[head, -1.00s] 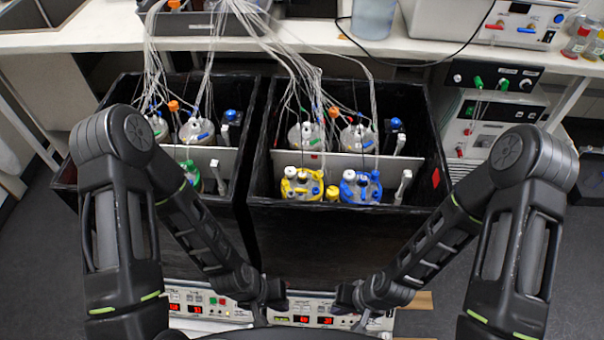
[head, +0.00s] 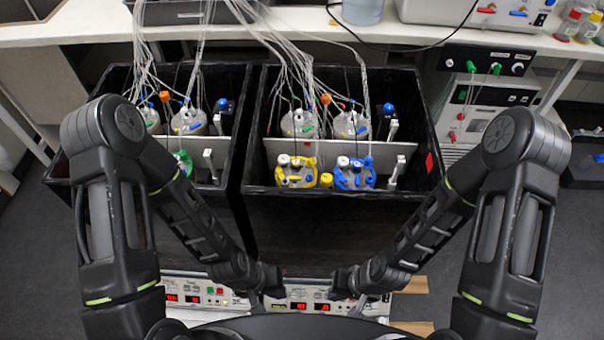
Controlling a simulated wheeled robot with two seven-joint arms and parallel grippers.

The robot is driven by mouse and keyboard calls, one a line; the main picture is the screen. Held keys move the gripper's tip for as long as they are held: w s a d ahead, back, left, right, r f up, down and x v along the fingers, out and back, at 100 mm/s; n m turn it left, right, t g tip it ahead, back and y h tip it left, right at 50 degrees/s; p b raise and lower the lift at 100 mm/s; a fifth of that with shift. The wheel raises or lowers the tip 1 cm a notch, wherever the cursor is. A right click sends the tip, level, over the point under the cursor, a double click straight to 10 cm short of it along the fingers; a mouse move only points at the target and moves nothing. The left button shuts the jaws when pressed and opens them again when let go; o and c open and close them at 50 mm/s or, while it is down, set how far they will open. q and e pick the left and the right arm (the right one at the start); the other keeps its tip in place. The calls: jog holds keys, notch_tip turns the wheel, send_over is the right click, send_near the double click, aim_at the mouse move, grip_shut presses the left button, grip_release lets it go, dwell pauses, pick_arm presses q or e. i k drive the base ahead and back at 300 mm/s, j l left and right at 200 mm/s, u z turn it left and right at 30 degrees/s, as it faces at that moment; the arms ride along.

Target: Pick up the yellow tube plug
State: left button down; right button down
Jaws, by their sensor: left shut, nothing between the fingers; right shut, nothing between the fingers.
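A vessel with a yellow lid (head: 296,173) stands in the front part of the right black box, with white and blue caps on top. A small yellow plug-like piece (head: 326,179) shows at its right edge; I cannot tell for certain that it is the tube plug. A blue-lidded vessel (head: 354,174) stands just to its right. My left gripper (head: 272,284) and my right gripper (head: 342,284) are both shut and empty, low in the view in front of the boxes, well apart from the vessels. Their fingertips are dark and small.
The right black box (head: 432,170) has high walls and a grey divider (head: 400,152). Thin tubes run from the rear vessels (head: 298,124) up to the bench (head: 400,38). The left box (head: 62,170) holds more vessels. Control panels (head: 300,300) lie below my grippers.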

aim_at(311, 162)
jog(key=k+l, duration=0.15)
jog(key=k, duration=0.3)
jog(key=i+l+z, duration=0.2)
jog(key=l, duration=0.15)
jog(key=i+l+z, duration=0.2)
jog(key=l, duration=0.15)
jog(key=i+l+z, duration=0.2)
jog(key=l, duration=0.15)
jog(key=k, duration=0.05)
